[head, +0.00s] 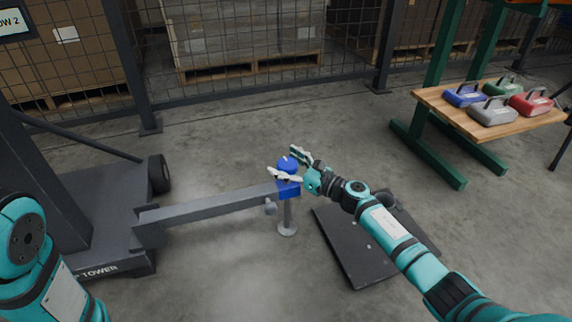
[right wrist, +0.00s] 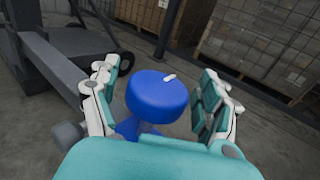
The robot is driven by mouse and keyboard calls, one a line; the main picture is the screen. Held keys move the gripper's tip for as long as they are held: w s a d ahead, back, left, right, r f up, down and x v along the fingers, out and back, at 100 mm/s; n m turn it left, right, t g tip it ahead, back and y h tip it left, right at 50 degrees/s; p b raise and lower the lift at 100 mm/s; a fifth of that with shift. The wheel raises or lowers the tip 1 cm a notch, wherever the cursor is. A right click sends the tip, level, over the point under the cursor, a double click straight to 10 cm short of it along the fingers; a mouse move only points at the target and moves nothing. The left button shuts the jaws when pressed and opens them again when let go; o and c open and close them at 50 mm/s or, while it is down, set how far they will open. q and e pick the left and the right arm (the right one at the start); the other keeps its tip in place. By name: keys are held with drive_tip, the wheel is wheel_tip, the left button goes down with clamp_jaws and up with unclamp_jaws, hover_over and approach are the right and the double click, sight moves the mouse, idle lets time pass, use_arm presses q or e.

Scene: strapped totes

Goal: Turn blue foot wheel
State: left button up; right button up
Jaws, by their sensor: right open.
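The blue foot wheel (head: 287,165) is a round knob on top of a blue block at the end of a grey outrigger beam, above a jack foot. My right gripper (head: 285,163) is at the wheel with its fingers spread on both sides of it. In the right wrist view the blue wheel (right wrist: 158,95), with a white mark on its top, sits between the open fingers (right wrist: 160,100). Gaps show between wheel and fingers there. My left arm shows at the lower left of the head view; its gripper is out of frame.
The grey beam (head: 210,207) joins a wheeled tower base (head: 95,205) at left. A dark flat plate (head: 350,250) lies on the floor under my right arm. A wooden table (head: 460,112) with several coloured weights stands right. A mesh fence (head: 240,50) runs behind.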

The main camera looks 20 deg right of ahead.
drive_tip(key=c, duration=1.2)
drive_tip(key=shift+m+h, duration=0.3)
